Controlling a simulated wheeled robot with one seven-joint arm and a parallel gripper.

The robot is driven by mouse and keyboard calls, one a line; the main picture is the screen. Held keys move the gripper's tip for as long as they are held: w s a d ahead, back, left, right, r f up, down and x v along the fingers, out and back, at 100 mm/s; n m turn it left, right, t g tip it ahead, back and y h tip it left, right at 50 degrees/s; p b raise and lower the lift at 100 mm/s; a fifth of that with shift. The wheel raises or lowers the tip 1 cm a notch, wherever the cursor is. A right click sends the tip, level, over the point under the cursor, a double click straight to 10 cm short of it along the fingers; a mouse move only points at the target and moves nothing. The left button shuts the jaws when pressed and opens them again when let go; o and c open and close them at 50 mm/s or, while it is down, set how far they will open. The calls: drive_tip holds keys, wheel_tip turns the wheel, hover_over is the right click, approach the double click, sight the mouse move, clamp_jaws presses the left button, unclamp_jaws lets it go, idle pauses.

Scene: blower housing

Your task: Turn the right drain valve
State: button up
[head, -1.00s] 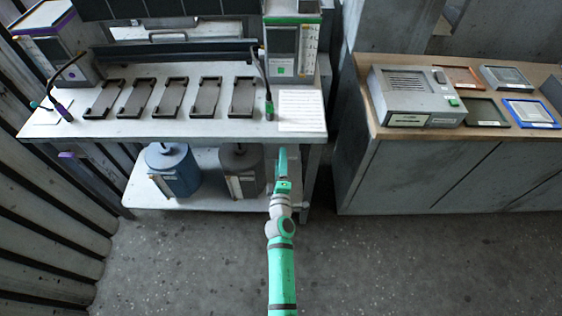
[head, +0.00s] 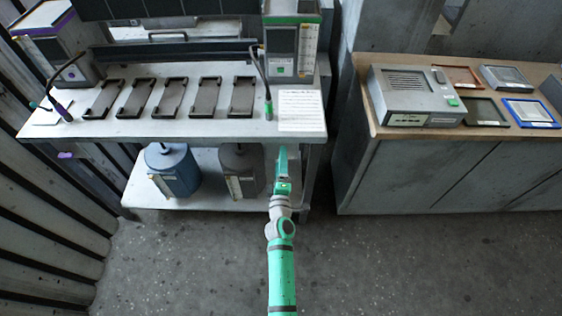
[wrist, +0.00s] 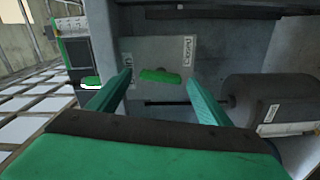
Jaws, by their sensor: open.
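The right drain valve shows in the wrist view as a green bar handle (wrist: 160,76) on a pale plate with printed labels. It lies crosswise between the fingertips of my gripper (wrist: 160,82). The gripper is open, with one finger on each side of the handle and visible gaps to it. How far the fingertips are from the handle in depth, I cannot tell. In the head view my gripper (head: 281,162) is at the right end of the bench (head: 180,127), below its top. The green handle is hidden there. A purple handle (head: 65,155) shows under the bench's left end.
A dark canister (head: 240,170) stands on the lower shelf just left of my gripper; it also shows in the wrist view (wrist: 268,100). A blue canister (head: 173,172) stands farther left. A wooden-topped cabinet (head: 440,165) is to the right. The floor between is clear.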

drive_tip(key=s, duration=1)
drive_tip(key=shift+s, duration=0.15)
drive_tip(key=s+m+g, duration=0.2)
drive_tip(key=s+m, duration=0.6)
drive_tip(key=s, duration=1.4)
drive_tip(key=s+r+m, duration=0.8)
drive_tip(key=s+r, duration=0.1)
drive_tip(key=s, duration=0.5)
drive_tip(key=shift+s+d+r+g, duration=0.15)
drive_tip(key=shift+s+d+g, duration=0.05)
drive_tip(key=shift+d+g, duration=0.1)
drive_tip(key=shift+s, duration=0.1)
